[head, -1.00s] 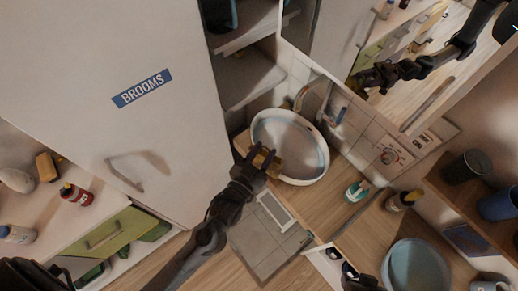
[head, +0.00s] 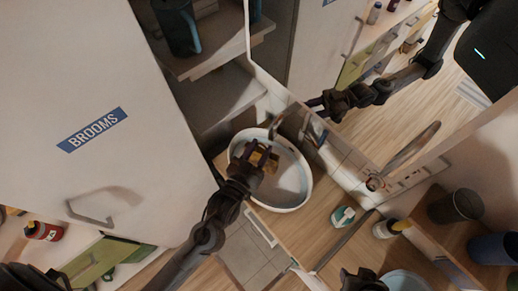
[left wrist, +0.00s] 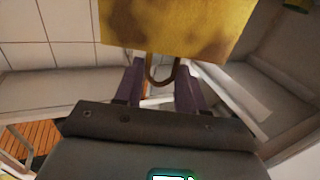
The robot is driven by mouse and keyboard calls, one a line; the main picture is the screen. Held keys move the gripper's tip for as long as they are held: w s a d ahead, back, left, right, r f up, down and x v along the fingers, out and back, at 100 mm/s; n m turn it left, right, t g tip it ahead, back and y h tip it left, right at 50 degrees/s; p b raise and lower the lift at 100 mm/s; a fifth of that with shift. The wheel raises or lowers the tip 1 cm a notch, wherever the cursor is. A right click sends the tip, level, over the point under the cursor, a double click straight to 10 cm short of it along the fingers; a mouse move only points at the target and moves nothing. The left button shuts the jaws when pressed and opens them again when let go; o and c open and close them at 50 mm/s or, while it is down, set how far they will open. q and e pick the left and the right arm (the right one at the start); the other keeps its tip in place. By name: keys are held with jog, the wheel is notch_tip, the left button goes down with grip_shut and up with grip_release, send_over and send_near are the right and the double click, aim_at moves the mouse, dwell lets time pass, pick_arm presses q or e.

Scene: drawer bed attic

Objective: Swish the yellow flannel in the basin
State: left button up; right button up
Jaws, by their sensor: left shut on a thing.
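The yellow flannel (head: 265,158) hangs from my left gripper (head: 250,152) over the left part of the white round basin (head: 309,188). In the left wrist view the flannel (left wrist: 175,25) fills the top middle. A dark loop on it (left wrist: 162,76) sits between the fingertips of my left gripper (left wrist: 160,70), which is shut on it. I cannot tell whether the flannel touches the basin's inside. A dark part at the bottom edge of the head view looks like my right gripper (head: 362,281); its fingers cannot be made out.
The white door marked BROOMS (head: 100,125) stands left of the basin. A tap (head: 277,122) rises behind it, below a mirror (head: 385,110) reflecting my arm. A teal-and-white bottle (head: 343,216) and a yellow-capped bottle (head: 390,228) stand right. A shelf holds a dark cup (head: 455,206).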

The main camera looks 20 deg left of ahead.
pick_arm(q)
notch_tip(320, 180, down, 3)
jog(key=shift+r+b, duration=0.1)
jog(key=shift+b, duration=1.15)
notch_tip(320, 180, down, 12)
jog(key=b, duration=0.6)
jog(key=shift+f, duration=0.2)
jog(key=shift+w, duration=0.1)
jog(key=shift+d, duration=0.1)
